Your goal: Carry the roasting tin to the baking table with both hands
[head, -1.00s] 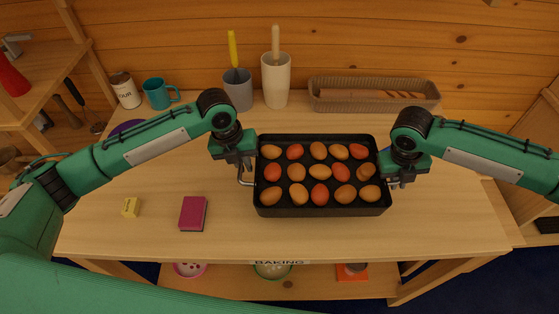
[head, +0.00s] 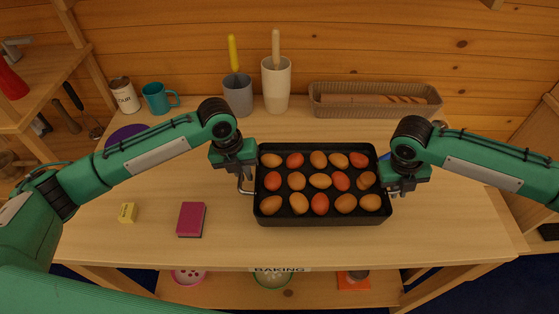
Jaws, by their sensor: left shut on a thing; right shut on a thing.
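The black roasting tin (head: 320,222) is over the middle of the baking table (head: 225,245), filled with several brown and reddish egg-like items in rows. Whether its base touches the tabletop is hard to tell. My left gripper (head: 246,186) is shut on the handle at the tin's left end. My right gripper (head: 393,189) is shut on the handle at the right end, which is partly hidden under the gripper. The tin looks level. A "BAKING" label is on the table's front edge.
Behind the tin stand a grey pot (head: 238,96), a cream crock (head: 276,88) and a long basket (head: 375,112). A teal mug (head: 158,98) and flour tin (head: 124,96) are back left. A magenta box (head: 191,219) and yellow block (head: 127,212) lie front left. The front right is clear.

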